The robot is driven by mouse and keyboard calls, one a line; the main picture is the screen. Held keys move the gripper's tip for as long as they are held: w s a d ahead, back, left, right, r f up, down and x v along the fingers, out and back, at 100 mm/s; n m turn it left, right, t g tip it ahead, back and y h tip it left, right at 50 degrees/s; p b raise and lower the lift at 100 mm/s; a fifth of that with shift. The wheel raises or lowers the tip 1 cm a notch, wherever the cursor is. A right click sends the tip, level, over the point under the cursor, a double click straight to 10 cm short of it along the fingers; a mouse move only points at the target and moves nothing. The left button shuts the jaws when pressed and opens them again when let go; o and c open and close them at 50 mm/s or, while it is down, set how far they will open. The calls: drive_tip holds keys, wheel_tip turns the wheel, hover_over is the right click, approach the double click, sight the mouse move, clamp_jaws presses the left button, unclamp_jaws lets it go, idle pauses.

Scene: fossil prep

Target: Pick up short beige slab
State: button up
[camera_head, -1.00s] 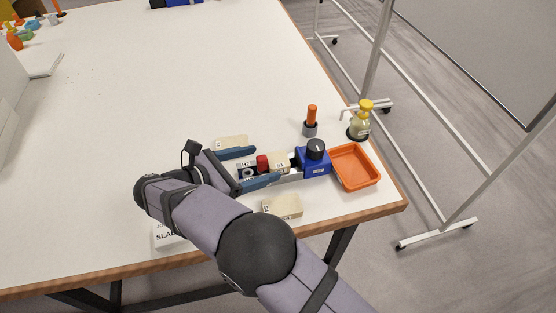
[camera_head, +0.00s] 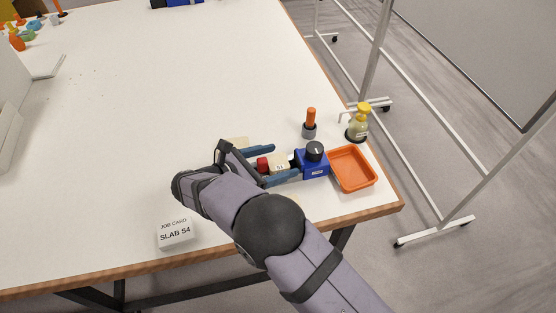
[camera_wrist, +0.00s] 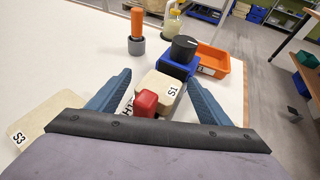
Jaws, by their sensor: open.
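My gripper (camera_head: 286,161) is open, with its two blue fingers on either side of a short beige slab marked S1 (camera_wrist: 164,88). The slab also shows in the head view (camera_head: 279,162), between the fingers. It appears not gripped; contact with the fingers cannot be told. A red piece (camera_wrist: 146,102) sits right beside the slab, on the gripper's side. A second beige slab, marked S3 (camera_wrist: 32,122), lies flat on the table left of the fingers. It is partly hidden behind my gripper in the head view (camera_head: 237,140).
A blue block with a black knob (camera_head: 314,160) stands just beyond the fingers. A job card reading SLAB S4 (camera_head: 175,231) stands near the front edge.

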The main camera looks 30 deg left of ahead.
sight(278, 161)
drive_tip(key=shift+w+d+f, duration=0.1)
drive_tip(key=shift+w, duration=0.15)
drive_tip(key=shift+c, duration=0.6)
drive_tip(key=c, duration=1)
drive_tip(key=shift+r, duration=0.2)
wheel_tip(278, 161, up, 10)
drive_tip(key=shift+f+b, duration=0.15)
drive_tip(key=shift+b, duration=0.9)
